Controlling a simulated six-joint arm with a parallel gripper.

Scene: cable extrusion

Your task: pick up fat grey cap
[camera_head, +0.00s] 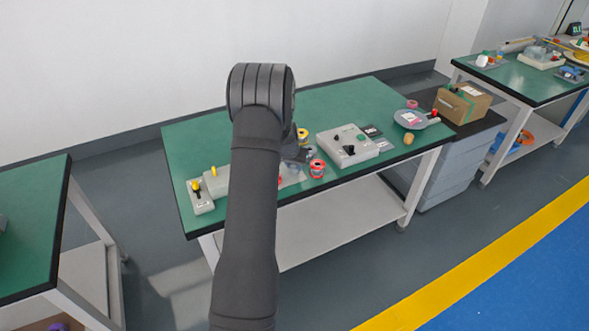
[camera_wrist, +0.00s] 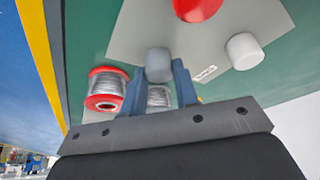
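The fat grey cap (camera_wrist: 158,63) is a short, rounded grey cylinder in the wrist view. It sits between the two blue fingertips of my gripper (camera_wrist: 159,73), with no clear gap on either side. My gripper appears shut on it. Whether the cap touches the grey mat (camera_wrist: 130,38) behind it, I cannot tell. In the head view, my gripper (camera_head: 293,152) is a dark shape over the middle of the green table, partly covered by my arm. The cap cannot be made out there.
A white cap (camera_wrist: 244,50) and a red cap (camera_wrist: 197,8) stand on the mat. A red-rimmed wire spool (camera_wrist: 107,88) is left of the fingers, and another spool (camera_wrist: 159,97) shows between them. A grey control box (camera_head: 347,146) stands right of my gripper on the table.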

